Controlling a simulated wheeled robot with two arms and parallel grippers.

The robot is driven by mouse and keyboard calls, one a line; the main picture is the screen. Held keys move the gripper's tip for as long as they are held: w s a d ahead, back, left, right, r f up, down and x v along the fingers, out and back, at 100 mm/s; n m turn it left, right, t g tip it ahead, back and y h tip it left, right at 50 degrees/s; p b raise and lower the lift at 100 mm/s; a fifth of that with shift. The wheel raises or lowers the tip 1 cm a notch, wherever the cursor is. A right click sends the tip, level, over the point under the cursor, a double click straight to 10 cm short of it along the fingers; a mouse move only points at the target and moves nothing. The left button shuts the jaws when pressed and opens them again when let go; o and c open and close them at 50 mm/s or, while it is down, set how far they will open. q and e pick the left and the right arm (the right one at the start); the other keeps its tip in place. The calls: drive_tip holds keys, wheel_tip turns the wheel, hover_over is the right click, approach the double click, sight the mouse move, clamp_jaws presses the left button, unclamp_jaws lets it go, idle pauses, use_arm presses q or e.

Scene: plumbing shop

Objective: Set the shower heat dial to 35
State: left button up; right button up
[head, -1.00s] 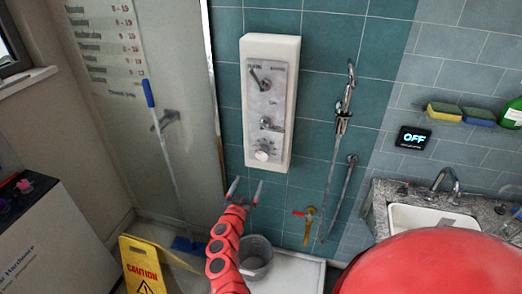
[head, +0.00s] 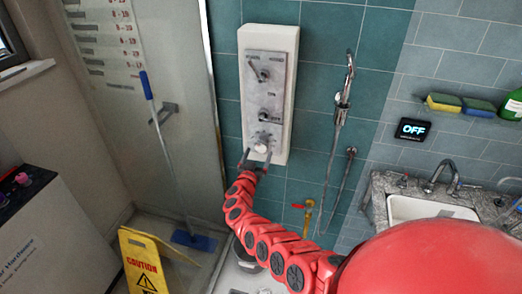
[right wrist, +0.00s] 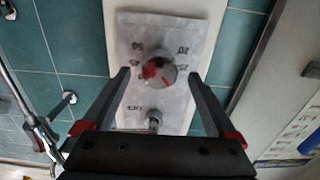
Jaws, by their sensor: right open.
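The shower panel (head: 281,100) is a white upright box on the teal tiled wall, with a grey faceplate. Its round heat dial (head: 261,148) is at the bottom, below two lever controls. In the right wrist view the dial (right wrist: 166,66) is grey with a red part, and the printed numbers around it appear upside down and blurred, so I cannot read the setting. My right gripper (head: 256,158) is open just below and in front of the dial. In the right wrist view its fingers (right wrist: 159,76) stand apart on either side of the dial, without visible contact. My left gripper is out of view.
A hand shower (head: 343,95) and hose hang right of the panel. A glass screen (head: 185,80) stands to the left. A yellow caution sign (head: 143,262), a bucket and a sink (head: 430,208) are lower down.

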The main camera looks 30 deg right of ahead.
sight(261, 149)
drive_tip(key=b+x, duration=0.2)
drive_tip(key=x, duration=0.2)
drive_tip(key=shift+f, duration=0.15)
drive_tip(key=shift+w+d, duration=0.2)
drive_tip(key=shift+d, duration=0.1)
drive_tip(key=shift+r, duration=0.25)
drive_tip(key=c, duration=1.4)
drive_tip(key=shift+o, duration=0.2)
